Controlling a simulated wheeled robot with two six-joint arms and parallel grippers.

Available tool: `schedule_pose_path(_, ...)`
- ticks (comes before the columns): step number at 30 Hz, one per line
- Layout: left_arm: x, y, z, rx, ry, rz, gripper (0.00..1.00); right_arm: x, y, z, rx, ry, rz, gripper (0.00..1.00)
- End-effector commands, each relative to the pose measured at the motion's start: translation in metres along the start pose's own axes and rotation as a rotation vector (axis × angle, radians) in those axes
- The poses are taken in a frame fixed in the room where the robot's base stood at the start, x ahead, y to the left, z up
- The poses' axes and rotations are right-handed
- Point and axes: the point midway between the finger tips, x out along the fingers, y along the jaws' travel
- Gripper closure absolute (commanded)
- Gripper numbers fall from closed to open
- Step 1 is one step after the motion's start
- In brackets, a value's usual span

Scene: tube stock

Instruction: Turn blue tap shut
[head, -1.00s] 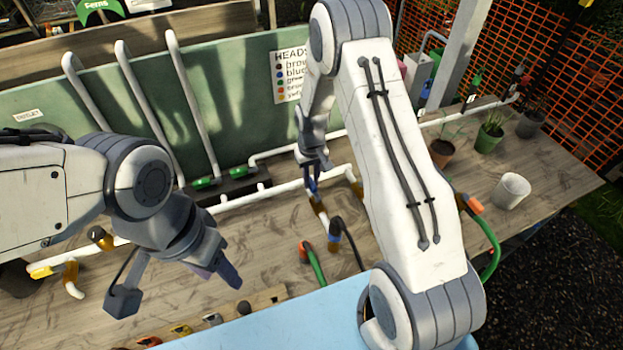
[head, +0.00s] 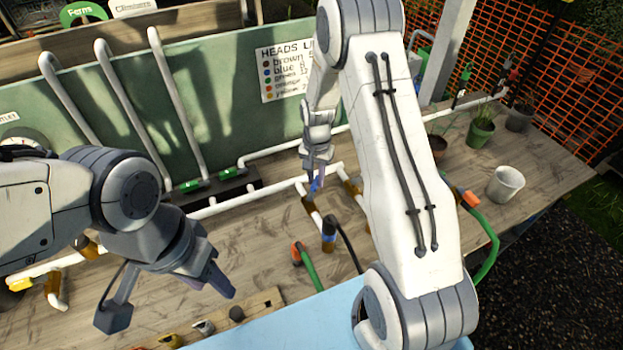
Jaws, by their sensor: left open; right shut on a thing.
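The blue tap (head: 315,186) shows as a small blue lever on a brass body of the white pipe, near the middle of the bench. My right gripper (head: 317,168) reaches down from above and is shut on the blue tap's lever; its fingers hide part of it. Just below, a dark hose end with a blue band (head: 329,236) stands by the outlet of this branch. My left gripper (head: 170,295) is open and empty, above the bench at the lower left, well apart from the tap.
White pipes (head: 240,202) run along the bench. A green hose with an orange end (head: 305,262) lies near the front. A wooden rack with several caps (head: 262,302) sits at the front edge. A white cup (head: 506,184) and plant pots stand at the right.

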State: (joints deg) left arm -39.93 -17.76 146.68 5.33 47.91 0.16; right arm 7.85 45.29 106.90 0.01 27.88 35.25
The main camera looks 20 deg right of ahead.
Motion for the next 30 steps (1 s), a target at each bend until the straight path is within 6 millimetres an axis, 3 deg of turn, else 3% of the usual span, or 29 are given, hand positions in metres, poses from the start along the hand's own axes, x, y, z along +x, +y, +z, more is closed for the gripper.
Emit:
schedule_pose_path(18, 0.013, -0.001, 0.001, 0.0, 0.0, 0.0, 0.5, -0.001, 0.026, 0.006, 0.559, 0.004, -0.005, 1.0)
schedule_pose_path(30, 0.016, -0.001, 0.001, 0.001, 0.0, 0.0, 0.5, -0.001, 0.034, 0.012, 0.763, 0.004, -0.005, 1.0)
